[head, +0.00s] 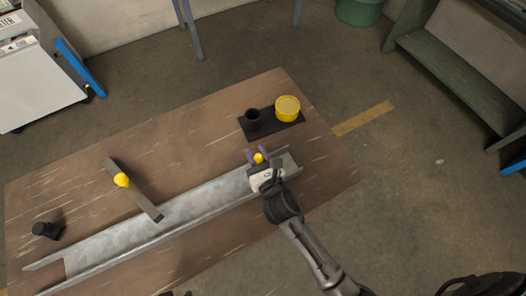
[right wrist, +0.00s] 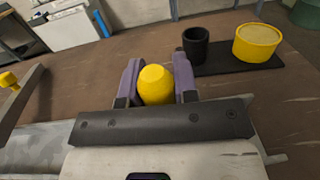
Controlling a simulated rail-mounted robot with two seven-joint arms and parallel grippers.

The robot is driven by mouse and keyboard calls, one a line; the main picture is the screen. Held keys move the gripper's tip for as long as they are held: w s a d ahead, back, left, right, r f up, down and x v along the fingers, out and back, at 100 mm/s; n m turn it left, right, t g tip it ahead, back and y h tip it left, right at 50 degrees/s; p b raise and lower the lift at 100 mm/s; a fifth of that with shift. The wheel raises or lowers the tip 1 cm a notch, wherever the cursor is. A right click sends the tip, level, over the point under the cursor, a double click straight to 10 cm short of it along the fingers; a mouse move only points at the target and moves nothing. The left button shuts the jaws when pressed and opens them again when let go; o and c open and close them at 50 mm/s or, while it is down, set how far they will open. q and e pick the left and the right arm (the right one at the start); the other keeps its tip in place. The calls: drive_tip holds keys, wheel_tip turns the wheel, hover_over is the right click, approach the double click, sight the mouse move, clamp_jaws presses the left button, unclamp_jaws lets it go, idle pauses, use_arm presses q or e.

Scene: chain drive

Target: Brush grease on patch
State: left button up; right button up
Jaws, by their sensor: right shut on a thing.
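My right gripper (head: 260,158) is over the right end of the long grey metal channel (head: 150,234). Its purple fingers are shut on a rounded yellow knob (right wrist: 156,85), which looks like the brush's handle. The knob also shows between the fingertips in the head view (head: 258,158). Whatever is below the knob is hidden, so I cannot tell whether it touches the channel. A yellow tub (head: 287,108), likely the grease, stands beyond the gripper. It also shows in the right wrist view (right wrist: 257,42). I cannot make out a patch. My left gripper is not in view.
A black cup (head: 253,119) stands beside the tub on a dark mat (head: 270,131). A black cylindrical piece (head: 46,230) lies at the left of the wooden table (head: 70,190). The table's back middle is clear.

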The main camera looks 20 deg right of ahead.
drive_tip(key=shift+d+r, duration=0.1)
drive_tip(key=shift+d, duration=0.3)
drive_tip(key=shift+d+p, duration=1.75)
drive_tip(key=shift+d, duration=2.3)
wheel_tip(320, 180, up, 8)
drive_tip(key=p, duration=0.7)
drive_tip(key=shift+w+p, duration=0.25)
drive_tip(key=shift+p, duration=0.05)
